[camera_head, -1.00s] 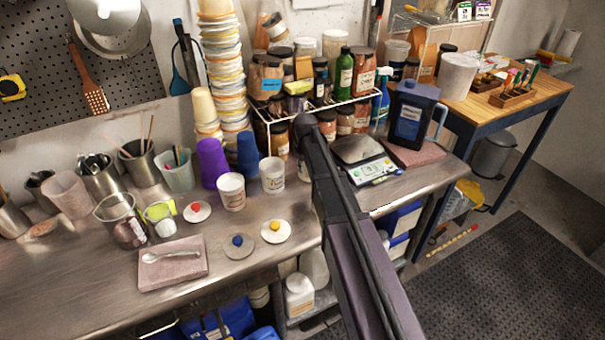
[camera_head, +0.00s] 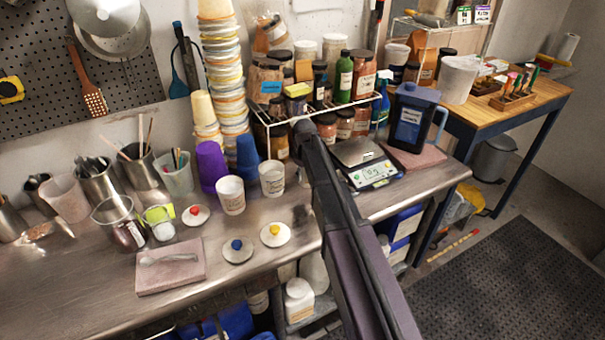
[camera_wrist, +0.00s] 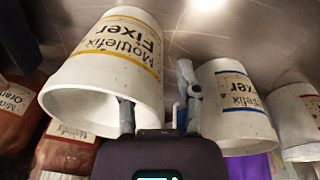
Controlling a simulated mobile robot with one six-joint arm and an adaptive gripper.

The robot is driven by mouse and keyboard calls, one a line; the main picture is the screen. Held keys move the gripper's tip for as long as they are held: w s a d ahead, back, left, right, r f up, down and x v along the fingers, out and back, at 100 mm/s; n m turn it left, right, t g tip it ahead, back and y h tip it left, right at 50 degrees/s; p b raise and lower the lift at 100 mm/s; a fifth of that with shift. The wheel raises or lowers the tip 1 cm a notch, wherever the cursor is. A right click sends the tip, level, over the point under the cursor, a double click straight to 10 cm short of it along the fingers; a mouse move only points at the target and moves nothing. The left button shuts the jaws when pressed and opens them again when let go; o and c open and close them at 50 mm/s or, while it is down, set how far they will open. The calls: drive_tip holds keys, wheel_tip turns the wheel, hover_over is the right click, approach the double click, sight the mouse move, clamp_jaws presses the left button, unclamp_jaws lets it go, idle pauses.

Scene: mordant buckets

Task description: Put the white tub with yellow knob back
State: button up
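A white tub with a yellow stripe (camera_wrist: 108,65) fills the left of the wrist view, its mouth facing my gripper. In the head view my arm hides most of it. My gripper (camera_wrist: 158,100) is open, its fingers spread across the tub's right wall: one finger overlaps the mouth, the other is outside, apart from the wall. Contact on the mouth side is unclear. The white lid with yellow knob (camera_head: 275,235) lies on the steel bench, left of my arm. My gripper is hidden in the head view.
A blue-striped tub (camera_wrist: 232,105) stands close beside the outer finger; it also shows in the head view (camera_head: 272,180). Another white tub (camera_head: 231,196) is left of it. Lids with blue (camera_head: 237,252) and red (camera_head: 196,216) knobs lie nearby. A scale (camera_head: 368,172) stands right of my arm.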

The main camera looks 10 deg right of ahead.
drive_tip(key=shift+r, duration=0.15)
wheel_tip(320, 180, up, 12)
drive_tip(key=s+p, duration=0.1)
drive_tip(key=p, duration=1.1)
drive_tip(key=shift+s, duration=0.25)
drive_tip(key=shift+d, duration=0.1)
idle(0.5)
drive_tip(key=s+d+m+g, duration=0.1)
drive_tip(key=s+m, duration=0.7)
drive_tip(key=s, duration=1.8)
drive_tip(key=shift+d, duration=0.5)
